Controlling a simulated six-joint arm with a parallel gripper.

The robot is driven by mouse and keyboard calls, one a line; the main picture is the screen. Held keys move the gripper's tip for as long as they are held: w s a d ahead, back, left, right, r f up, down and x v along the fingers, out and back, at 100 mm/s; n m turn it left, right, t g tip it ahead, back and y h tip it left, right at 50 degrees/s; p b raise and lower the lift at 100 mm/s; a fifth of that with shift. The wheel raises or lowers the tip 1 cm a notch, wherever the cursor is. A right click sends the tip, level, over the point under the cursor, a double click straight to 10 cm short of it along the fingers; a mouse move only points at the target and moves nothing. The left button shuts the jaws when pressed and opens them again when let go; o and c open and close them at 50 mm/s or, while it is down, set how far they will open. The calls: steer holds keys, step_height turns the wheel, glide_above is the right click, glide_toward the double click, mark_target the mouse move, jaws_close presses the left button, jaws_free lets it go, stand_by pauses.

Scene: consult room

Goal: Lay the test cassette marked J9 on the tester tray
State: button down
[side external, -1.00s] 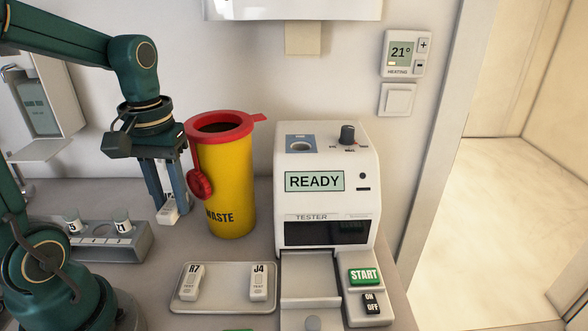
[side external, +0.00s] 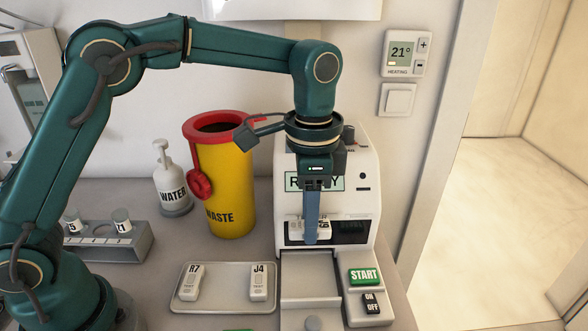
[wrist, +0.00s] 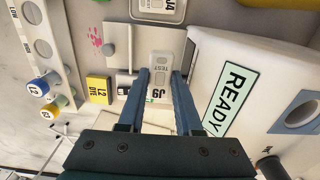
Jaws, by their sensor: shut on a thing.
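My gripper (side external: 311,238) is shut on the white test cassette (side external: 296,228), in front of the tester's dark slot. In the wrist view the cassette (wrist: 160,66) lies between the two blue fingers, and its J9 mark reads upside down. The tester (side external: 364,208) is white, and its screen reads READY, partly covered by my wrist. The tester tray (side external: 310,284) sticks out at the front, pale and bare. The held cassette is above the tray's inner end, apart from it in the side view.
A grey dish (side external: 225,291) left of the tray holds cassettes R7 (side external: 191,282) and J4 (side external: 259,282). START (side external: 365,276) and ON/OFF (side external: 371,304) buttons sit right of the tray. A yellow waste bin (side external: 230,190), a water bottle (side external: 172,182) and a vial rack (side external: 135,243) stand left.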

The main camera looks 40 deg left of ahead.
mark_target(308, 278)
step_height(308, 278, down, 10)
steer(key=shift+d+f, duration=0.1)
stand_by(0.4)
steer(key=c, duration=0.6)
jaws_free()
steer(key=shift+f, duration=0.1)
